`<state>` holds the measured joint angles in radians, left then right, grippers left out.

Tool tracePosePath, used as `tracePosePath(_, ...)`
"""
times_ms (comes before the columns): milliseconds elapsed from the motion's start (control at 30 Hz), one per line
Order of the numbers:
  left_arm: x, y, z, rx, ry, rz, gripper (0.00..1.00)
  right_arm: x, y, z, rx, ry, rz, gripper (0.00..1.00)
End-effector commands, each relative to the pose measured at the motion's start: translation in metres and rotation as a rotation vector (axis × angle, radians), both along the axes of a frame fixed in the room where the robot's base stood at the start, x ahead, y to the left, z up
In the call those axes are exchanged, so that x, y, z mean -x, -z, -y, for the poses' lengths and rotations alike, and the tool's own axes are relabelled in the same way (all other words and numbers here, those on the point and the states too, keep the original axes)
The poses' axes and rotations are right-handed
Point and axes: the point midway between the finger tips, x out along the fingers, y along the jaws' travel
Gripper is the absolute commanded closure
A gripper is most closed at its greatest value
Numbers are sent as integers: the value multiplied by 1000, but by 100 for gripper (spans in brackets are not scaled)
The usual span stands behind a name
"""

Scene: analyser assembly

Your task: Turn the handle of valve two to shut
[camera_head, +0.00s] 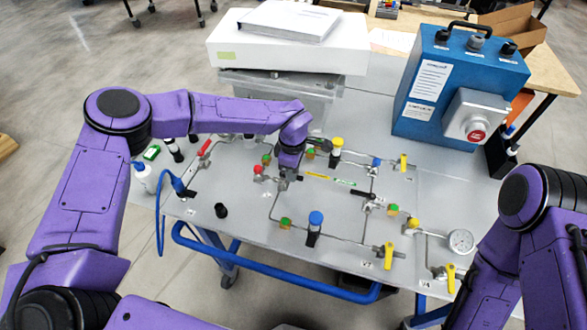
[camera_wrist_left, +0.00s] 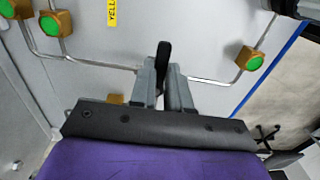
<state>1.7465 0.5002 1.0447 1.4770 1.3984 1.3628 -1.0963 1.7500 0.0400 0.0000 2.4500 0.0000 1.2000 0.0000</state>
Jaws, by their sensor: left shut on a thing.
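My left gripper (camera_head: 285,183) is over the middle of the panel on the grey table. In the left wrist view its two grey fingers (camera_wrist_left: 164,85) are shut on a black valve handle (camera_wrist_left: 163,58). The handle sticks out between and beyond the fingertips. A thin metal pipe (camera_wrist_left: 100,63) runs to both sides of the fingers. The valve body is hidden by the gripper, and I cannot read a number label for it. My right arm shows at the lower right of the head view, but its gripper is out of view.
Nearby are a red-handled valve (camera_head: 258,170), another black handle (camera_head: 362,195), a blue-capped part (camera_head: 315,222) and several yellow handles (camera_head: 389,252). A gauge (camera_head: 460,241) is at the right. A blue box (camera_head: 445,95) and a white device (camera_head: 285,50) stand behind.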

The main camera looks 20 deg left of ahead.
Motion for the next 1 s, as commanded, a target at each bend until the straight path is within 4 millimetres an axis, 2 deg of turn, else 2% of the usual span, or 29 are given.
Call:
tracePosePath(367, -2, -2, -1, 0, 4, 5, 100, 0, 0, 0, 0, 0, 0, 57)
tracePosePath(400, -2, -2, -1, 0, 4, 5, 80, 0, 0, 0, 0, 0, 0, 57)
tracePosePath(467, -2, -2, -1, 0, 4, 5, 60, 0, 0, 0, 0, 0, 0, 57)
tracePosePath(500, -1, -1, -1, 0, 4, 4, 57, 0, 0, 0, 0, 0, 0, 57)
tracePosePath(800, -1, -3, 0, 0, 4, 3, 57, 0, 1, 0, 0, 0, 0, 57)
tracePosePath(867, -2, -10, 0, 1, 4, 6, 57, 0, 4, 0, 0, 0, 0, 57)
tracePosePath(1000, -2, -40, 0, 1, 4, 9, 57, 0, 15, 0, 0, 0, 0, 57)
